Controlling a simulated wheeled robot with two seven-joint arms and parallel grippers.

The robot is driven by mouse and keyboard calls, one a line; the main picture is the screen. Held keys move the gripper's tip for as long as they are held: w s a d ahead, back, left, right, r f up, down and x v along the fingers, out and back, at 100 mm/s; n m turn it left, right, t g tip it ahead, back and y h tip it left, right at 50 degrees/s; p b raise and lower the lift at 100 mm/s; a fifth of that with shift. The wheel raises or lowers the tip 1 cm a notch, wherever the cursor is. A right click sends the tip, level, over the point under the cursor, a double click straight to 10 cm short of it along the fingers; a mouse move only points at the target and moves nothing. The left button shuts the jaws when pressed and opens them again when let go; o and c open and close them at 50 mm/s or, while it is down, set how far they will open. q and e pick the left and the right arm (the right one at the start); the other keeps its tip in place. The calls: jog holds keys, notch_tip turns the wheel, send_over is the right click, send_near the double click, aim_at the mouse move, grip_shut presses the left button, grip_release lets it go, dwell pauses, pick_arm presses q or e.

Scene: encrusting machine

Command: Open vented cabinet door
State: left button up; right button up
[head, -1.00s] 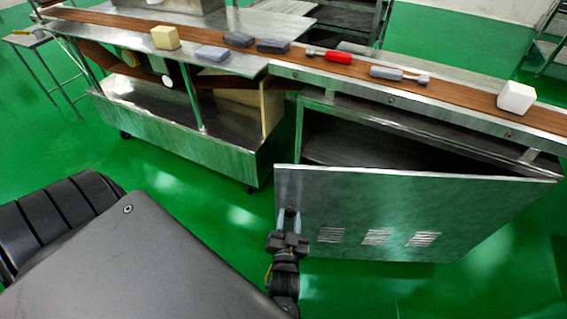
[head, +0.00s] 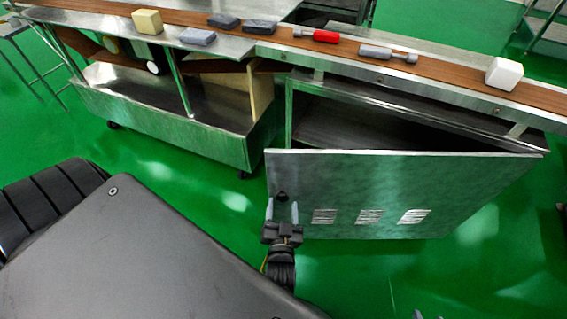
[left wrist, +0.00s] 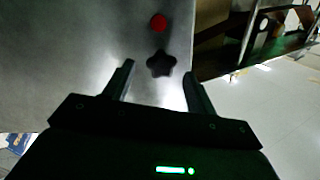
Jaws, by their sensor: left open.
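The vented cabinet door (head: 345,178) is a grey metal panel with several slotted vents. It stands partly open, swung out on its left side, with a dark gap behind its top edge. A dark star-shaped knob (head: 281,196) sits near its left edge; it also shows in the left wrist view (left wrist: 161,63), with a red round spot beyond it. My left gripper (head: 281,206) is open in front of the door. Its fingers are spread either side of the knob, and the knob appears just beyond the fingertips, not gripped.
The open cabinet (head: 345,122) stands under a brown conveyor belt (head: 440,79) carrying a white block (head: 504,74), a red-handled tool (head: 318,36) and other items. A metal machine frame (head: 180,130) stands to the left. Green floor (head: 340,285) is clear before the door.

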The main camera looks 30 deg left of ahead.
pick_arm(q)
jog(key=v, duration=0.5)
jog(key=shift+s+d, duration=0.15)
jog(key=shift+s, duration=0.15)
pick_arm(e)
jog(key=shift+s+d+f+g, duration=0.4)
jog(key=shift+s+d+g, duration=0.2)
jog(key=shift+s, duration=0.1)
